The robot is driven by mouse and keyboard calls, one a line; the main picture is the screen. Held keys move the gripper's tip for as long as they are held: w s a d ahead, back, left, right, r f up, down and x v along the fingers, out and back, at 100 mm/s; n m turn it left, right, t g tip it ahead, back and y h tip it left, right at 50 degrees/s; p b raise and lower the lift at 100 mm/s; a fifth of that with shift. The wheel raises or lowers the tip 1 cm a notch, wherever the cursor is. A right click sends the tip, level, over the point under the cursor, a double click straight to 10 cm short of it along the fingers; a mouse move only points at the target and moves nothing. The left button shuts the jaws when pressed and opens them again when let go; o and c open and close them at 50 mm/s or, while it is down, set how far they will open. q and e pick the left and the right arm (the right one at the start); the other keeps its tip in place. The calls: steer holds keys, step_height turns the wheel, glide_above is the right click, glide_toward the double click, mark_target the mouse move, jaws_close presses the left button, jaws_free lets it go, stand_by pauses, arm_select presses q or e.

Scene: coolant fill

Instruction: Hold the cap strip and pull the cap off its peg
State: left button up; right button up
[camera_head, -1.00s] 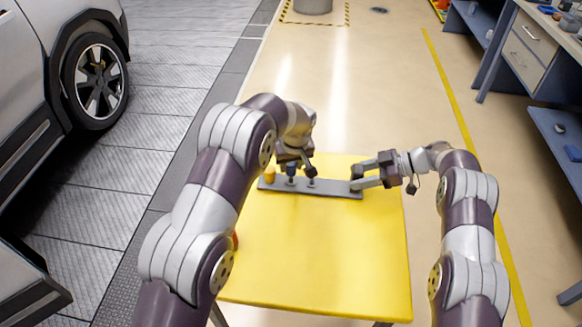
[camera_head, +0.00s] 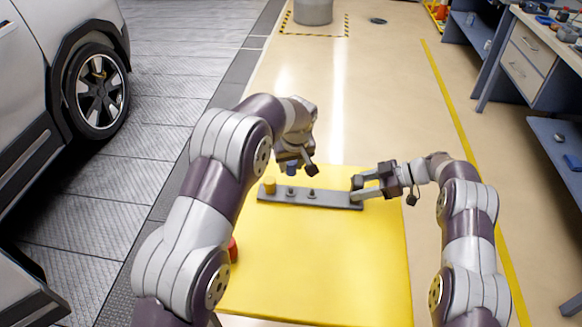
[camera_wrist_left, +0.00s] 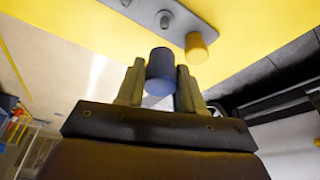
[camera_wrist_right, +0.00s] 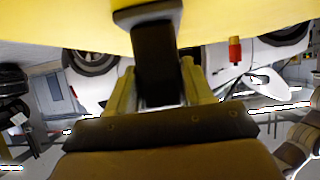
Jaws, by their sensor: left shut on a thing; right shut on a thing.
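The grey cap strip (camera_head: 330,198) lies on the yellow table. It carries two bare pegs (camera_head: 290,193) and a yellow cap (camera_head: 269,186) at its left end. My left gripper (camera_head: 292,166) is shut on a blue cap (camera_wrist_left: 160,68) and holds it above the strip, clear of the pegs. The yellow cap also shows in the left wrist view (camera_wrist_left: 197,48). My right gripper (camera_head: 360,188) is shut on the dark upright grip (camera_wrist_right: 155,62) at the strip's right end.
The yellow table (camera_head: 320,260) is mostly bare in front of the strip. A red object (camera_head: 233,249) stands at its left edge, partly hidden by my left arm. A car (camera_head: 60,70) is at the left and a workbench (camera_head: 530,60) at the right.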

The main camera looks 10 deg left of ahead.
arm_select(q)
steer(key=shift+r, duration=0.85)
arm_select(e)
steer(key=o, duration=1)
